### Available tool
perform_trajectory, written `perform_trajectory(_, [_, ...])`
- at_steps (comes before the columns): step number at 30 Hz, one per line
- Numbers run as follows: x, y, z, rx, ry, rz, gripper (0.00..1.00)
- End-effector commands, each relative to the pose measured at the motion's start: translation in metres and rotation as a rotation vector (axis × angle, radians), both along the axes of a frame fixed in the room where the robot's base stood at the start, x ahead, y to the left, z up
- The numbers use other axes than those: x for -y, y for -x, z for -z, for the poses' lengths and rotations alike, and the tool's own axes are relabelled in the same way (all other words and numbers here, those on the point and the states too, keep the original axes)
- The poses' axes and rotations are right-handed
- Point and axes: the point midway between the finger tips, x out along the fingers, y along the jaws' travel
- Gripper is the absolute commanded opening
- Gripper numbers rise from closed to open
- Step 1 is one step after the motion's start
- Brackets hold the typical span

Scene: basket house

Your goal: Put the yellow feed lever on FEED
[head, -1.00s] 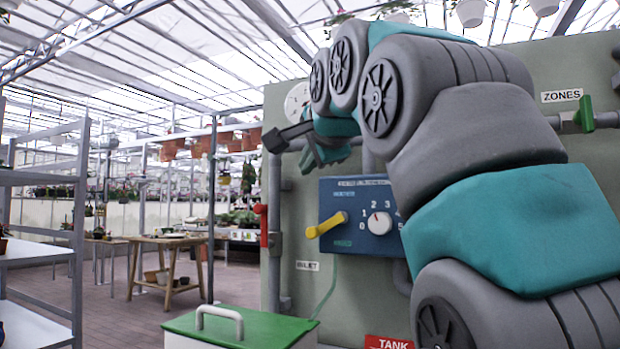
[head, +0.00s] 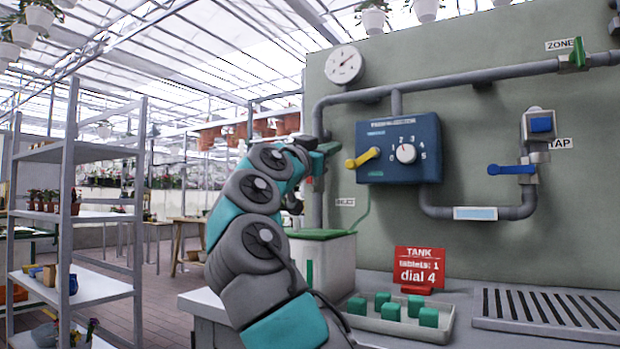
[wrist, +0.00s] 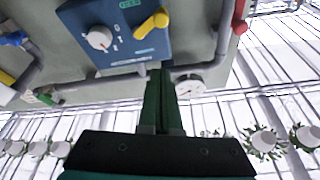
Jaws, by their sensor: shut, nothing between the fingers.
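The yellow feed lever (head: 362,158) is on the left part of the blue box (head: 427,150) on the wall panel. Its free end points left and slightly down, between a blue label above and a green label below; I cannot read either label. The lever (wrist: 152,25) also shows in the wrist view, near the top. My gripper (head: 328,148) is left of the box in the head view, apart from the lever. In the wrist view my gripper (wrist: 160,75) has its green fingers together, empty, with the box beyond them.
A white numbered dial (head: 406,153) sits right of the lever. Grey pipes (head: 450,76) and a gauge (head: 344,65) surround the box. Below are a green-lidded bin (head: 322,258), a tray of green cubes (head: 394,322) and a red TANK sign (head: 420,268). A blue-handled tap (head: 511,169) is at right.

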Motion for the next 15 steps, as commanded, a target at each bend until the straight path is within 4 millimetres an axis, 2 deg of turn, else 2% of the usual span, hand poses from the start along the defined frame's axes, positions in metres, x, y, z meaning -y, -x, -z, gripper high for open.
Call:
perform_trajectory(2, [0.005,-0.001,0.008,0.007,0.039,0.037,0.0])
perform_trajectory(8, [0.012,-0.007,-0.002,0.015,0.061,0.054,0.0])
perform_trajectory(15, [0.037,-0.036,-0.02,0.011,0.06,0.052,0.0])
